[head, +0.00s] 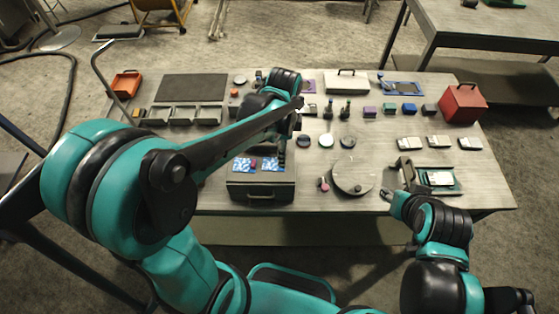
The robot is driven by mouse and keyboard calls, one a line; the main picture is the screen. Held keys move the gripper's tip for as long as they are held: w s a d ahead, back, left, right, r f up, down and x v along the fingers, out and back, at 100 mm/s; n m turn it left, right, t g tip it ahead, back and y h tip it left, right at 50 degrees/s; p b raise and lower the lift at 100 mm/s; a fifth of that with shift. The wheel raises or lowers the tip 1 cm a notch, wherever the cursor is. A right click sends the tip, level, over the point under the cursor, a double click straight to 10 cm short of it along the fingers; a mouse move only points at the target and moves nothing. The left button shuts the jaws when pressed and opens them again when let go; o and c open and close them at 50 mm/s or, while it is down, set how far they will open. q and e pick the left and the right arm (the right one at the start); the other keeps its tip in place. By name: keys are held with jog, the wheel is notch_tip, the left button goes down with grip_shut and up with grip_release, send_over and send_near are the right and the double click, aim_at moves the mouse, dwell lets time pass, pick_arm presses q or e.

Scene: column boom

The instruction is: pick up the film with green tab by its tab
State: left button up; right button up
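I cannot make out a film with a green tab at this size. A pale flat device (440,178) lies in a green-edged tray (458,188) at the right front of the table; any film or tab on it is too small to tell. My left gripper (282,160) points down at the back right of a dark box with blue-and-white patterned panels on top; whether it touches is unclear. My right gripper (388,195) is at the table's front edge, left of the tray. Both gripper openings are too small to read.
The dark box (262,188) stands at the front middle. A round grey turntable (353,176) is right of it. Several pale flat devices (438,142) lie behind the tray. A red box (462,103) stands at the right back, a white case (346,83) at the back.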

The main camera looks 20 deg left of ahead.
aim_at(274, 163)
pick_arm(q)
jog(key=f, duration=0.2)
jog(key=f+b, duration=0.1)
jog(key=f, duration=0.1)
jog(key=w+f, duration=0.1)
jog(key=f, duration=0.2)
jog(key=shift+a+b, duration=0.2)
jog(key=shift+b, duration=0.15)
jog(key=shift+s, duration=0.1)
jog(key=shift+r, duration=0.1)
jog(key=c, duration=1)
